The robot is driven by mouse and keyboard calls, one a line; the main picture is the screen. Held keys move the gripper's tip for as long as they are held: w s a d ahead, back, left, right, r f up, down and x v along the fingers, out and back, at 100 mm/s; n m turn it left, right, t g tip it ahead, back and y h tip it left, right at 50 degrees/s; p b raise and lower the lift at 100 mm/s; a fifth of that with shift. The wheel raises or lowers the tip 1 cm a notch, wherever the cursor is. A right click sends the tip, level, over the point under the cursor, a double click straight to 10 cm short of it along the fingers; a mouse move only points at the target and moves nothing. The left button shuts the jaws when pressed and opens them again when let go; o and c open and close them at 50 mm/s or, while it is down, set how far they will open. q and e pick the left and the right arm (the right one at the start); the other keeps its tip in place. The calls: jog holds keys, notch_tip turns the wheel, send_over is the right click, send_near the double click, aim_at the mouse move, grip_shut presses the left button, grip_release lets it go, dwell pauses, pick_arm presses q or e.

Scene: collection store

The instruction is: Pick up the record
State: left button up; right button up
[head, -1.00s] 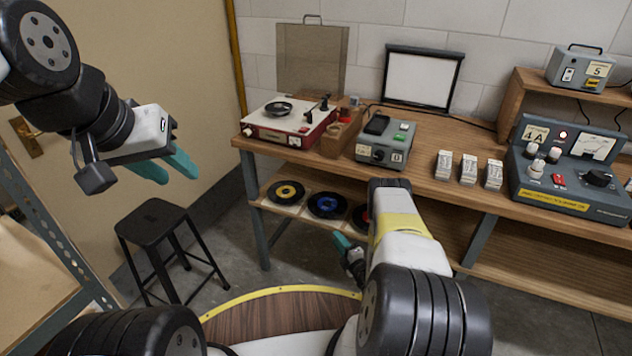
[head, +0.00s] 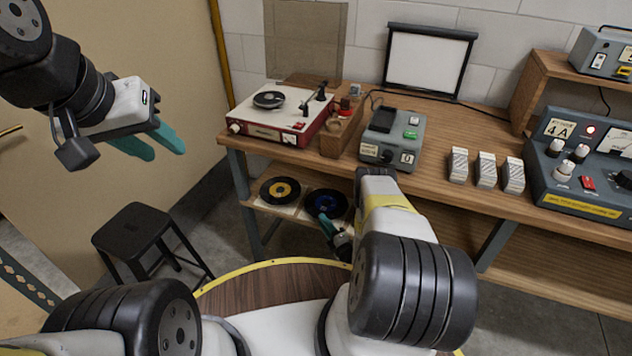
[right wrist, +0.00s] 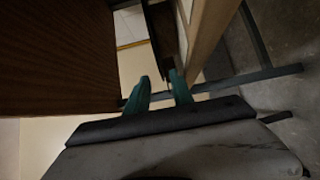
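A black record with a yellow label (head: 281,190) lies flat on the low shelf under the bench. A black record with a blue label (head: 325,204) lies to its right. My right gripper (head: 328,228) shows just in front of and below the blue-label record in the head view, partly hidden by my arm. In the right wrist view its two teal fingers (right wrist: 160,92) are apart with nothing between them. My left gripper (head: 152,143) is raised at the left, its fingers apart and empty. A small dark disc (head: 269,99) sits on the record player (head: 285,117); whether it is a record I cannot tell.
The wooden bench (head: 455,135) carries a grey box (head: 392,140), several white blocks and a control panel (head: 590,170). A bench leg stands left of the low shelf (head: 263,210). A black stool (head: 140,226) stands at the left on the floor.

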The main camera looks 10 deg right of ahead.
jog(key=x, duration=0.5)
jog(key=shift+w+f, duration=0.1)
jog(key=shift+f, duration=0.1)
grip_shut()
dwell(1.1)
